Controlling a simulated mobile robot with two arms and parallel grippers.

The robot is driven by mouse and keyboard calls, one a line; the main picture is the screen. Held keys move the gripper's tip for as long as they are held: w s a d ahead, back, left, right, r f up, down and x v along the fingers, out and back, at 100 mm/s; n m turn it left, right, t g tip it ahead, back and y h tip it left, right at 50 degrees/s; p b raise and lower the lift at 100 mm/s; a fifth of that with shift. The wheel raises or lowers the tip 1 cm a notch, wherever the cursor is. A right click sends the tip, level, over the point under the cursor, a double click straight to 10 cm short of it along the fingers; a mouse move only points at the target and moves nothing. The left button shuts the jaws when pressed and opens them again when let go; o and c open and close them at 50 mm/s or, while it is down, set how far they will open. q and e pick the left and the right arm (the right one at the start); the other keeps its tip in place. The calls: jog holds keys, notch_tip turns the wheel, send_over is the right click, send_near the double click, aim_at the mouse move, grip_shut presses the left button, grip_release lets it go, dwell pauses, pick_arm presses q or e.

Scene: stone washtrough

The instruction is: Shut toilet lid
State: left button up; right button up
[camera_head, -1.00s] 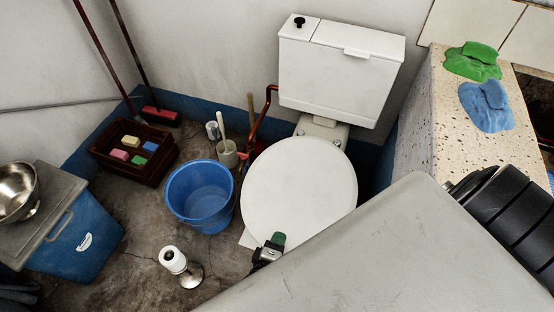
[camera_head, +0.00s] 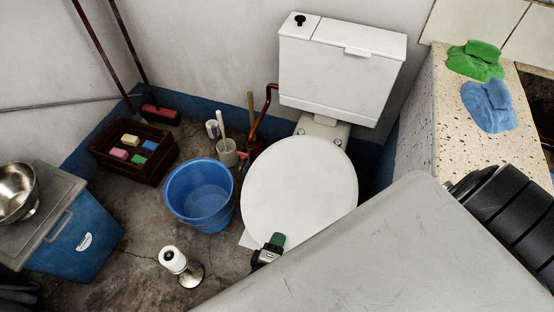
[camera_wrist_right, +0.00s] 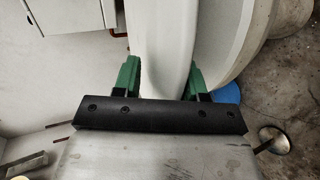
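The toilet lid (camera_head: 300,185) shows as a white disc over the bowl in the head view, below the white cistern (camera_head: 342,70). I cannot tell from there how far it is tilted. My right gripper (camera_head: 270,246) is at the lid's front edge, with a green fingertip over the rim. In the right wrist view, the green fingers of that gripper (camera_wrist_right: 161,78) stand apart on either side of the white lid (camera_wrist_right: 161,45). Whether both fingers touch it is unclear. The paler bowl (camera_wrist_right: 267,25) curves to the right there. My left gripper is not in view.
A blue bucket (camera_head: 200,195) stands left of the toilet, with a paper roll stand (camera_head: 180,266) in front. A brown crate (camera_head: 134,150) and a blue cooler (camera_head: 75,235) are farther left. A speckled stone ledge (camera_head: 450,130) holds green and blue cloths. My grey arm hides the lower right.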

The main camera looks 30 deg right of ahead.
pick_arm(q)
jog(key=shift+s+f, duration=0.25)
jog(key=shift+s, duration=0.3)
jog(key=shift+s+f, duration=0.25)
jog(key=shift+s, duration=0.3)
pick_arm(e)
jog(key=v, duration=0.9)
jog(key=shift+s+a+r, duration=0.2)
jog(key=shift+a, duration=0.05)
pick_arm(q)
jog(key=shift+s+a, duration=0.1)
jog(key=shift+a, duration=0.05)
pick_arm(e)
jog(key=shift+w+d, duration=0.1)
